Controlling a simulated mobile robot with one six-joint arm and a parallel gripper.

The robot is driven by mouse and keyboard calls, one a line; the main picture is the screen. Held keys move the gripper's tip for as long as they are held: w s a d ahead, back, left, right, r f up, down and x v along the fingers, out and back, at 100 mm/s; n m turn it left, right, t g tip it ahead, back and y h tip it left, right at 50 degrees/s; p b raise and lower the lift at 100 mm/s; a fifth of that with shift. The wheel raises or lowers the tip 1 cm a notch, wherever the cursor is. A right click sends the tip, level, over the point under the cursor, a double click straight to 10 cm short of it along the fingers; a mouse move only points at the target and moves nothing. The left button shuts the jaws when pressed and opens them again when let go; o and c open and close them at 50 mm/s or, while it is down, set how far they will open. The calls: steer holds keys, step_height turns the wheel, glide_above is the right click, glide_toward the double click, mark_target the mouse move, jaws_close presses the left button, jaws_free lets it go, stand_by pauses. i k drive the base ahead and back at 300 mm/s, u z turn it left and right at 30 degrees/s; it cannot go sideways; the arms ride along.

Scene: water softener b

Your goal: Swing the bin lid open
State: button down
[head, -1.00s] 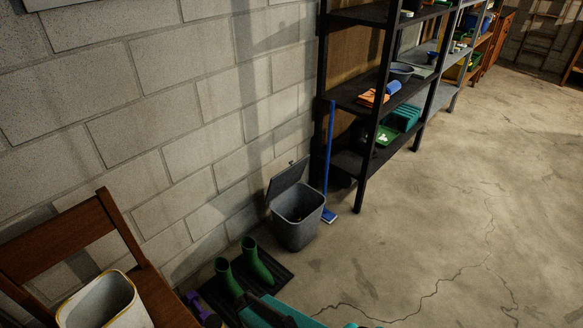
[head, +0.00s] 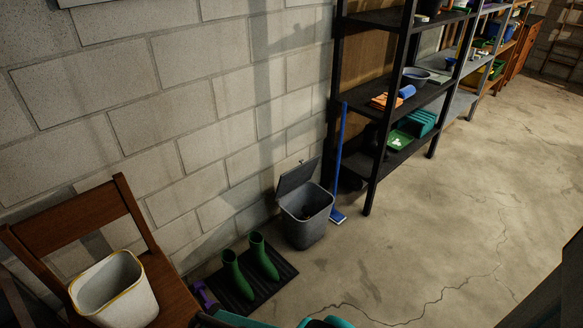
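The grey bin (head: 306,226) stands on the floor against the block wall in the head view. Its lid (head: 297,176) is swung up at the back and leans toward the wall, so the mouth of the bin is open. Something dark shows inside, too dim to make out. My gripper is not in view; only teal and dark parts of my own arm or body show at the bottom edge, apart from the bin.
Green boots (head: 264,257) stand on a black mat (head: 270,284) left of the bin. A blue-handled broom (head: 340,150) and a dark shelf rack (head: 367,185) are at its right. A wooden chair (head: 165,280) holding a white bin (head: 118,288) is at lower left. Open floor lies right.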

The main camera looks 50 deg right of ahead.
mark_target(298, 176)
steer(key=z, duration=1.1)
steer(key=k, duration=0.1)
steer(key=u, duration=2.5)
steer(key=k, duration=1.05)
steer(key=z, duration=3.2)
steer(key=i, duration=0.15)
steer(key=u, duration=1.65)
